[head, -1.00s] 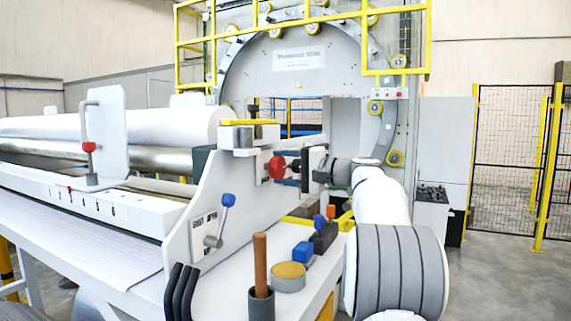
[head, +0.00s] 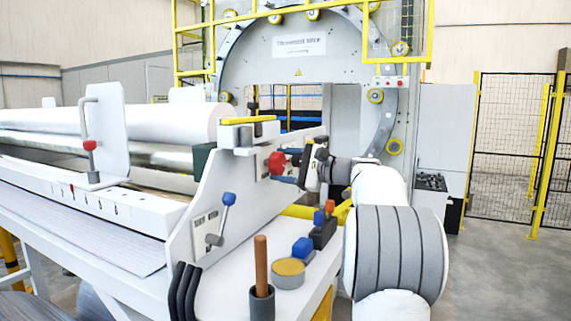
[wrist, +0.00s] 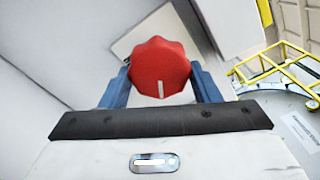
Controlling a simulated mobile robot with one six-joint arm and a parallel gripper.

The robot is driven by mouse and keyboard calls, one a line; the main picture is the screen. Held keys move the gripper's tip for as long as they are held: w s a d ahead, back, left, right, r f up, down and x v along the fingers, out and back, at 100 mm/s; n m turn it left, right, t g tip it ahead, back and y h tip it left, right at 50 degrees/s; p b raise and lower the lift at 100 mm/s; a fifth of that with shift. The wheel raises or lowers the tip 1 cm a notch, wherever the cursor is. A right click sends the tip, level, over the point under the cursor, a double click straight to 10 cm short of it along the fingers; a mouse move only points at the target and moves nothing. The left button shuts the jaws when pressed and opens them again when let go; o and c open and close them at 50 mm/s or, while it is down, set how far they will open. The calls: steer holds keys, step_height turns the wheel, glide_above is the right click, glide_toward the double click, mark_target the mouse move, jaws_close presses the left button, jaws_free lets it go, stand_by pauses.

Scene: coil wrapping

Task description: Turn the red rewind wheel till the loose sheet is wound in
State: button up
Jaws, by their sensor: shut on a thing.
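The red rewind wheel (head: 277,163) is on the side plate of the machine. In the wrist view the wheel (wrist: 160,66) is a lobed red knob with a short white mark near its lower edge. My gripper (head: 286,166) is shut on it, one blue finger on each side; the fingers also show in the wrist view (wrist: 160,84). The wheel hides the finger tips in part. A pale, finely lined sheet (head: 75,225) lies along the sloping front of the machine. A large white roll (head: 150,119) lies above a shiny metal roller (head: 140,155).
A blue-knobbed lever (head: 223,215) stands on the side plate. On the shelf below my arm are a wooden handle in a grey cup (head: 261,303), a round tan-topped tin (head: 288,272) and a blue block (head: 303,247). Yellow rails (head: 300,48) stand behind.

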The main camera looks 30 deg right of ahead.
stand_by(0.3)
steer(key=o, duration=1)
steer(key=shift+d, duration=0.1)
steer(key=b+v, duration=0.2)
steer(key=v, duration=0.5)
steer(key=shift+s+d+b, duration=0.2)
steer(key=shift+s+b, duration=0.15)
steer(key=shift+b, duration=0.05)
